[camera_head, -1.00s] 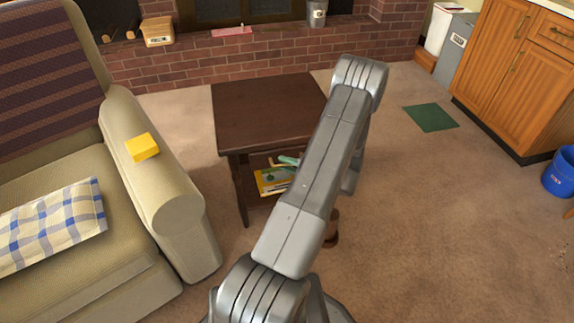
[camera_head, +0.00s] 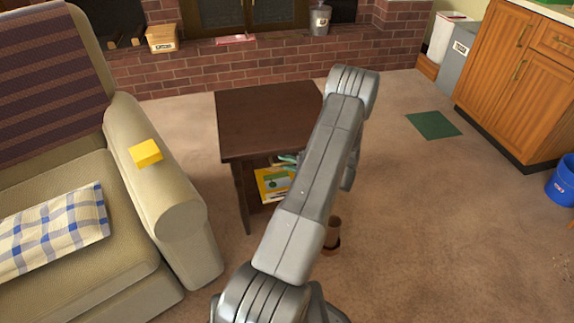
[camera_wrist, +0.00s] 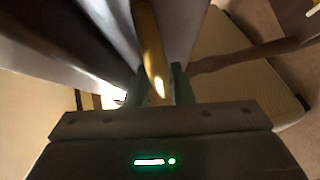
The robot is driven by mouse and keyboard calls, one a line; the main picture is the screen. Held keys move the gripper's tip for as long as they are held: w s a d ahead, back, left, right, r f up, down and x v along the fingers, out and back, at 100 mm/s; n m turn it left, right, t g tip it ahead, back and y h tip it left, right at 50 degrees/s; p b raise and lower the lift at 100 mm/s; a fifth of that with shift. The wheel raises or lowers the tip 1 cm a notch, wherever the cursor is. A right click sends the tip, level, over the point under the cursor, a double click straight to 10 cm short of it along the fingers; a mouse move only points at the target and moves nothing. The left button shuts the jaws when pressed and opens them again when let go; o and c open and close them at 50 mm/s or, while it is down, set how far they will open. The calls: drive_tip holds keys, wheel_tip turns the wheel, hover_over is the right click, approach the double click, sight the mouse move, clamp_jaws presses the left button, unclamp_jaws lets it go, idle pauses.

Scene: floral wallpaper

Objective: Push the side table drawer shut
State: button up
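The dark brown side table (camera_head: 265,115) stands in the middle of the head view, beside the armrest. Under its top are a yellow item (camera_head: 265,185) and a green one (camera_head: 288,160); I cannot tell whether they lie on a shelf or in the drawer. My arm crosses the table's right side. The drawer front and how far it stands out are hidden, and my gripper is hidden there too. In the wrist view, the greenish fingertips of my gripper (camera_wrist: 160,88) stand apart on either side of a shiny gold bar (camera_wrist: 150,45). I cannot tell whether they press on it.
A brown pot (camera_head: 332,232) is on the floor near the table. Wooden cabinets (camera_head: 515,85) and a blue bin (camera_head: 563,180) are at right. The carpet right of my arm is mostly open.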

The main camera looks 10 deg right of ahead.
drive_tip(key=shift+o, duration=0.8)
drive_tip(key=shift+a, duration=0.1)
drive_tip(key=p+v, duration=0.2)
drive_tip(key=v, duration=1.1)
drive_tip(key=shift+s+d+p, duration=0.2)
drive_tip(key=shift+d+p, duration=0.1)
drive_tip(key=shift+d, duration=0.05)
drive_tip(key=b+x, duration=0.2)
drive_tip(key=x, duration=1.1)
drive_tip(key=shift+a+f+b, duration=0.1)
drive_tip(key=shift+a+b, duration=0.2)
drive_tip(key=shift+b, duration=0.05)
drive_tip(key=shift+s+d, duration=0.1)
drive_tip(key=shift+s, duration=0.8)
